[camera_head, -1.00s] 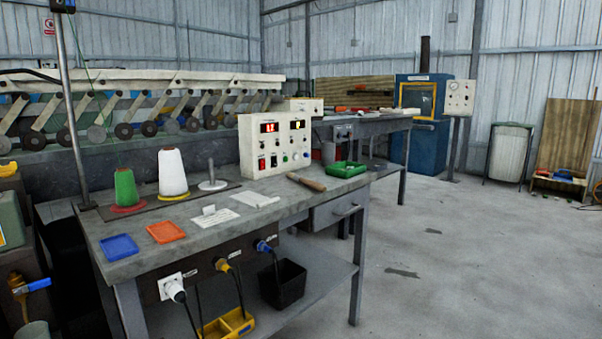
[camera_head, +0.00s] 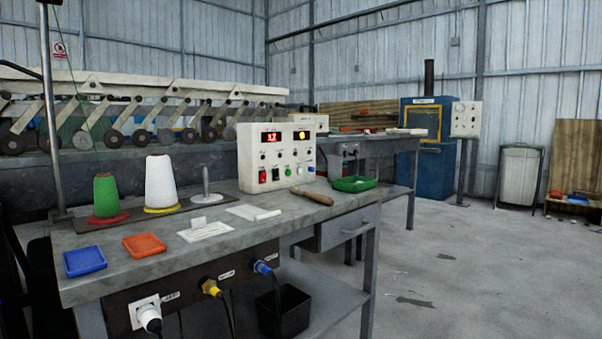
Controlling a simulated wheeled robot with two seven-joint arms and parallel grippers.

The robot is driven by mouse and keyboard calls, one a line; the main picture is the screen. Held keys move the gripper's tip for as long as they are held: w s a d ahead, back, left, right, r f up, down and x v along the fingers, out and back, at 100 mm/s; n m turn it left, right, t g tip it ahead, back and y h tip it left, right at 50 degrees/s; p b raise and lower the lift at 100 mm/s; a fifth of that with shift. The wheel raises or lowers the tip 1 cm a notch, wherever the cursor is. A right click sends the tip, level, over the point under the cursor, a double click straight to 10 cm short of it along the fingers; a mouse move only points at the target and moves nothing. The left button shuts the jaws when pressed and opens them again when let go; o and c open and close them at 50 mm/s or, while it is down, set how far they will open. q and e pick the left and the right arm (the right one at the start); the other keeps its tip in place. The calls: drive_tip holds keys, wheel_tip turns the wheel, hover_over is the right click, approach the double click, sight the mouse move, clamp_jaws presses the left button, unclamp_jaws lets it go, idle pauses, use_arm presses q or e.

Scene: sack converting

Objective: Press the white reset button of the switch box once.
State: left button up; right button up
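A cream control box (camera_head: 276,157) stands on the near workbench, toward its back right. Its front carries two lit displays, several small knobs, and a lower row with a red rocker, a green button (camera_head: 288,172) and a pale, whitish button (camera_head: 299,170). The labels are too small to read, so I cannot tell whether this is the switch box or which control is reset. Neither of my grippers is in view.
The near workbench (camera_head: 110,245) holds green (camera_head: 106,195) and white (camera_head: 160,183) thread cones, blue (camera_head: 85,261) and orange (camera_head: 144,245) trays, cards, a wooden-handled tool (camera_head: 312,198) and a green tray (camera_head: 354,184). Plugs and cables hang at its front. The floor (camera_head: 480,260) at right is open.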

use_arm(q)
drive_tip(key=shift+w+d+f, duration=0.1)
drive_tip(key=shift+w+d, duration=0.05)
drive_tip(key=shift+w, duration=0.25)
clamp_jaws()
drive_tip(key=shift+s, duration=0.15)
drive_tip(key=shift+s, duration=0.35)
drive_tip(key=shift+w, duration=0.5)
